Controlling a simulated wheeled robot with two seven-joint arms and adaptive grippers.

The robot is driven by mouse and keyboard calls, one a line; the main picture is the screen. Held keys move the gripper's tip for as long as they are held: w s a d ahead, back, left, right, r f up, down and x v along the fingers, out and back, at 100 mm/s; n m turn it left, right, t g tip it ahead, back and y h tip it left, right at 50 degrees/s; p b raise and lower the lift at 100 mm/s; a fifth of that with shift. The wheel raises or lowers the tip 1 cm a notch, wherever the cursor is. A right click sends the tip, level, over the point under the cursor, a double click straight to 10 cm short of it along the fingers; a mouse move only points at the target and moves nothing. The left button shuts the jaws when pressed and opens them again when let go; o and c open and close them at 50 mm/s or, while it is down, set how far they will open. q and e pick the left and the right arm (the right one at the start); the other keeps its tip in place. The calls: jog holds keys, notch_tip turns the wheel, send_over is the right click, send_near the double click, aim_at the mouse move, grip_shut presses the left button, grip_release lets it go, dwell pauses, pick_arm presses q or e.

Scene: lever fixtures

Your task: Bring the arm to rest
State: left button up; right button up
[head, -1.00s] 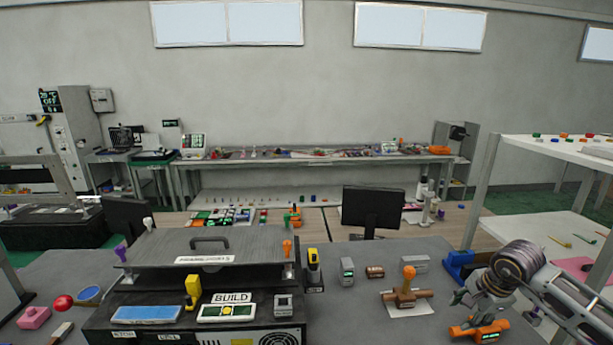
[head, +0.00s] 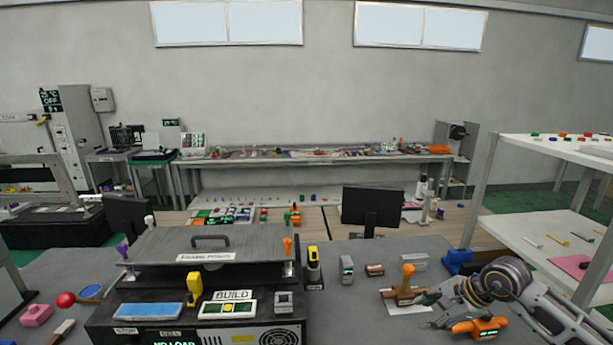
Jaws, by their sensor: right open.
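My right arm comes in from the right edge, and its right gripper (head: 440,306) is low over the grey table, with open, empty fingers pointing left. The fingertips are just right of a brown pipe valve (head: 402,293) with an upright orange handle (head: 407,270), on a white plate. I cannot tell whether they touch it. An orange device with a small green display (head: 480,328) lies just below the gripper and is partly covered by it. My left gripper is not in view.
A black machine with a grey lid (head: 205,243) and a BUILD panel (head: 227,309) fills the front left. A blue bracket (head: 458,262) stands behind the gripper. A white shelf (head: 560,240) rises at right. A black monitor (head: 372,206) stands behind the table.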

jog(key=a+r+m+t+y, duration=0.1)
jog(key=a+r+m+y, duration=0.2)
jog(key=a, duration=0.5)
jog(key=a+r+m+t+y, duration=0.1)
jog(key=a+r+t+y, duration=0.15)
jog(key=a+y, duration=0.35)
notch_tip(320, 180, up, 10)
jog(key=w+m+t+h, duration=0.1)
jog(key=m+t, duration=0.9)
jog(key=m, duration=0.6)
jog(key=s+d+f+m+g+h, duration=0.2)
jog(key=d+f+m+h, duration=0.5)
jog(key=m, duration=0.5)
jog(key=s+d+f+m+g+h, duration=0.15)
jog(key=d+f+m+h, duration=0.25)
jog(key=f+m+h, duration=0.6)
jog(key=s+a+f+m+g+y, duration=0.3)
jog(key=s+f+m+g, duration=0.25)
jog(key=s, duration=0.45)
jog(key=s+a+f+m+g+y, duration=0.25)
jog(key=s+f+m+g, duration=0.35)
jog(key=s, duration=0.3)
notch_tip(320, 180, down, 33)
jog(key=s+n, duration=0.2)
jog(key=s, duration=0.1)
jog(key=s+d+f+g, duration=0.2)
jog(key=s+d+f, duration=0.1)
jog(key=s+f, duration=1.8)
jog(key=shift+s+h, duration=0.35)
jog(key=shift+s, duration=0.35)
